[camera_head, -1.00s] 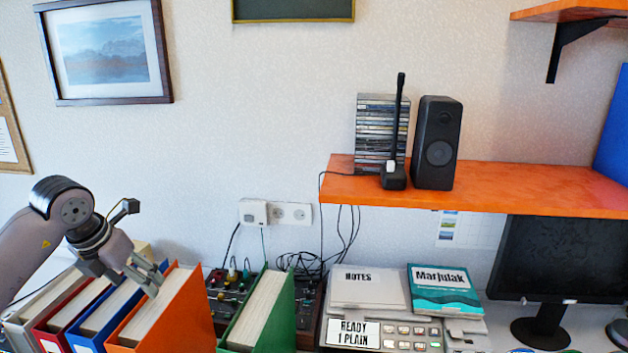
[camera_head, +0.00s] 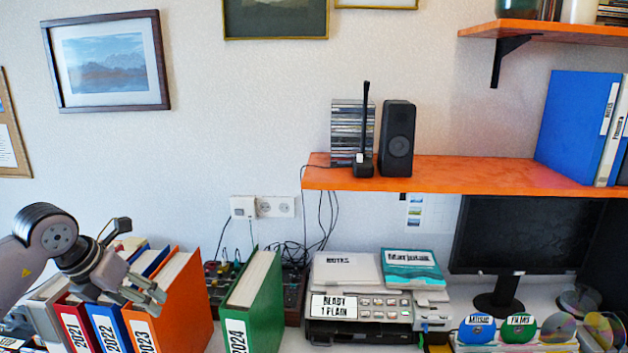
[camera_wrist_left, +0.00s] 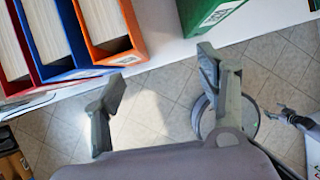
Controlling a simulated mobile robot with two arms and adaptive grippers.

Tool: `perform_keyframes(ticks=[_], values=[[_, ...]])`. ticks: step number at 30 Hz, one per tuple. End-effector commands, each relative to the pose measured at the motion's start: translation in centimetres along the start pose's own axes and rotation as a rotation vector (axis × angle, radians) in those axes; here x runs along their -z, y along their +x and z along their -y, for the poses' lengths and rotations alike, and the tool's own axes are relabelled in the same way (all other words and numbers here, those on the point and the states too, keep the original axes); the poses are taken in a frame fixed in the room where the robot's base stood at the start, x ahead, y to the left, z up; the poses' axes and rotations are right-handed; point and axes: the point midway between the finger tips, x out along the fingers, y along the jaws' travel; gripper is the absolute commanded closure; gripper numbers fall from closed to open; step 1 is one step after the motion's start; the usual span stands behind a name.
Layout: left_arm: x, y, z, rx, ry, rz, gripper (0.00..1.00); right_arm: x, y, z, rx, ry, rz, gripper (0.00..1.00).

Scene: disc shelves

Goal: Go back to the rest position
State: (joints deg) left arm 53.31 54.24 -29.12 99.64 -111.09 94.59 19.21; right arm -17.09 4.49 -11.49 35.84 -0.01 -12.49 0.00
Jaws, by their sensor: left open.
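My left gripper (camera_head: 146,292) is at the lower left of the head view, in front of the row of binders. In the left wrist view (camera_wrist_left: 160,100) its two fingers are spread apart with nothing between them. The red binder (camera_head: 75,325), the blue binder (camera_head: 105,325) and the orange binder (camera_head: 180,300) stand upright side by side near it. The green binder (camera_head: 255,305) stands apart to the right. I cannot tell if the gripper touches any binder.
A printer (camera_head: 365,300) with a teal book (camera_head: 412,262) on top stands right of the green binder. A monitor (camera_head: 520,235) is further right. An orange shelf (camera_head: 450,174) with a speaker (camera_head: 397,140) hangs above. Floor shows below the desk edge in the wrist view.

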Motion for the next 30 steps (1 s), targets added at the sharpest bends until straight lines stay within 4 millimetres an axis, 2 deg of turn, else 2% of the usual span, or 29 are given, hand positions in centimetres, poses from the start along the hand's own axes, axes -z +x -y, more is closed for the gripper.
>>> perform_keyframes(ticks=[5,8,11,13,16,18,20,23,25,28,30], values=[[-0.3,1.8,4.3,0.142,0.034,0.052,0.34,0.1,0.0,0.0,0.000,0.000,-0.001,0.28],[-0.5,2.7,7.7,0.257,0.049,0.096,0.34,0.1,0.0,0.0,0.000,0.000,0.000,0.28],[-0.7,3.2,11.6,0.398,0.052,0.153,0.34,-0.1,0.0,0.0,0.000,0.001,0.005,0.28],[-0.7,3.3,15.3,0.535,0.037,0.204,0.34,-0.4,0.0,0.0,0.000,0.001,0.009,0.28],[-0.8,2.1,21.1,0.784,-0.031,0.303,0.34,-0.8,0.0,0.1,0.001,0.001,0.014,0.28],[-1.1,0.3,24.4,0.973,-0.130,0.386,0.34,-0.8,0.0,0.1,0.001,0.001,0.015,0.28],[-1.5,-1.5,26.1,1.121,-0.246,0.458,0.34,-0.8,0.0,0.1,0.001,0.001,0.014,0.28],[-2.4,-4.3,26.7,1.325,-0.494,0.573,0.34,-0.7,0.0,0.0,0.000,0.001,0.013,0.28],[-2.9,-5.5,25.4,1.429,-0.707,0.644,0.34,-0.7,0.0,0.0,0.000,0.001,0.013,0.28],[-3.1,-5.6,22.0,1.510,-1.054,0.732,0.34,-0.7,0.0,0.0,0.000,0.001,0.013,0.28],[-2.4,-4.3,19.0,1.512,-1.321,0.775,0.34,-0.7,0.0,0.0,0.000,0.001,0.012,0.28]])
